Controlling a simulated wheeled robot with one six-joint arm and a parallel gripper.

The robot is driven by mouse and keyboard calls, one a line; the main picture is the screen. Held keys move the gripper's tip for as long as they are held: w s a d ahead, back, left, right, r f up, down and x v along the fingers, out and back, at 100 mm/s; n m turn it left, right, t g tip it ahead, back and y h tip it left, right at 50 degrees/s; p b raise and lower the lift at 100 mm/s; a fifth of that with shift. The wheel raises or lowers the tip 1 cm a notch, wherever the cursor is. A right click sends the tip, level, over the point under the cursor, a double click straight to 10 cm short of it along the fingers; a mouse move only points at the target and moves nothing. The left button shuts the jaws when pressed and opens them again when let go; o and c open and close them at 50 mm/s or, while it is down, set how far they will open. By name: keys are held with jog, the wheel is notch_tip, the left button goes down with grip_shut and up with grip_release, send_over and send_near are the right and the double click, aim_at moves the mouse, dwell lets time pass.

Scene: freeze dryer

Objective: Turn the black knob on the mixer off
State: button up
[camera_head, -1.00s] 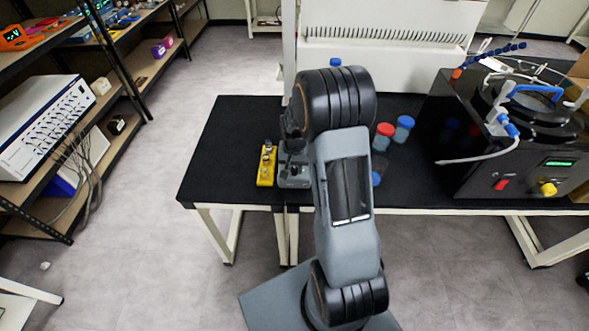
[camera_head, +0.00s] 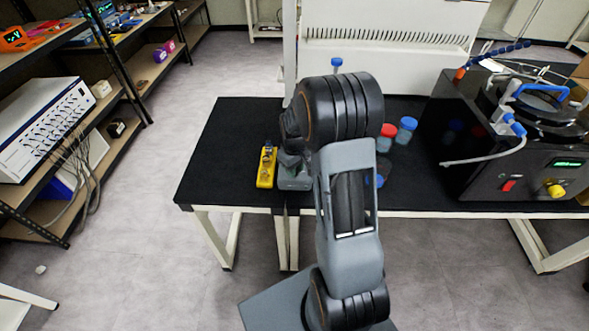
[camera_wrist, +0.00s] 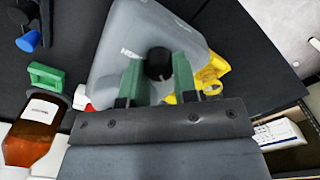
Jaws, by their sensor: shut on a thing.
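The mixer is a grey device with a black knob (camera_wrist: 158,63) on its face. Its grey body (camera_wrist: 125,40) fills the upper middle of the wrist view. In the head view the mixer (camera_head: 294,183) stands at the front edge of the black table, mostly hidden by my arm. My gripper (camera_wrist: 158,78) has green fingertips on both sides of the black knob and is shut on it. In the head view my gripper is hidden behind my arm. The knob's angle cannot be read.
A yellow holder (camera_head: 266,167) stands close left of the mixer. Red-capped (camera_head: 387,131) and blue-capped (camera_head: 407,124) bottles stand to the right. The black freeze dryer (camera_head: 500,140) is farther right. An amber bottle (camera_wrist: 35,130) shows in the wrist view. The table's left part is bare.

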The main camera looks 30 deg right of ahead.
jog(key=shift+n, duration=0.6)
jog(key=o, duration=0.9)
jog(key=shift+o, duration=0.2)
notch_tip(320, 180, up, 14)
jog(key=shift+b, duration=0.3)
dwell(0.4)
jog(key=s+a+r+m+t, duration=0.1)
jog(key=s+a+m+t, duration=0.1)
jog(key=s+a, duration=0.3)
jog(key=s+a+r+m+t, duration=0.1)
jog(key=s+a, duration=0.4)
jog(key=s, duration=0.6)
jog(key=shift+s+a+m+t, duration=0.15)
jog(key=shift+a+m+t, duration=0.05)
jog(key=shift+m+t, duration=0.25)
